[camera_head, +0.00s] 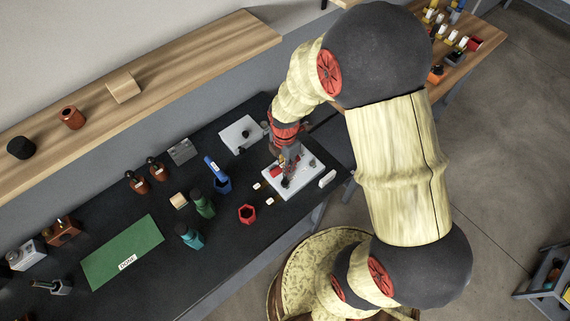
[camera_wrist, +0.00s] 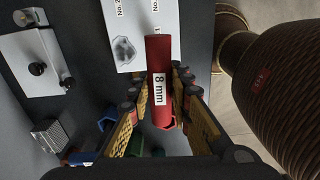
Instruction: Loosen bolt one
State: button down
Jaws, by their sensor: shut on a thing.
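My gripper (camera_head: 287,172) is over the light grey plate (camera_head: 310,181) on the dark bench. In the wrist view my gripper (camera_wrist: 158,95) is shut on a red cylindrical tool (camera_wrist: 160,60) labelled "8 mm". The tool's far end points at the plate (camera_wrist: 128,14), close to the "No. 1" label. Bolt one is not visible there; the tool may hide it. I cannot tell whether the tool touches it. A metal hex bolt (camera_wrist: 124,50) shows on the plate to the left, in line with the "No. 2" label.
A red hexagonal holder (camera_head: 247,214) stands left of the plate, near a blue holder (camera_head: 222,185) and green (camera_head: 203,205) and teal (camera_head: 190,236) items. Another light plate with a dark knob (camera_head: 240,135) lies behind. A green mat (camera_head: 120,255) lies mostly bare at left.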

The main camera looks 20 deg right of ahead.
jog(key=n, duration=0.3)
jog(key=shift+n, duration=0.4)
jog(key=shift+n, duration=0.9)
jog(key=shift+m, duration=0.7)
jog(key=shift+r+p, duration=1.2)
jog(key=shift+r, duration=0.5)
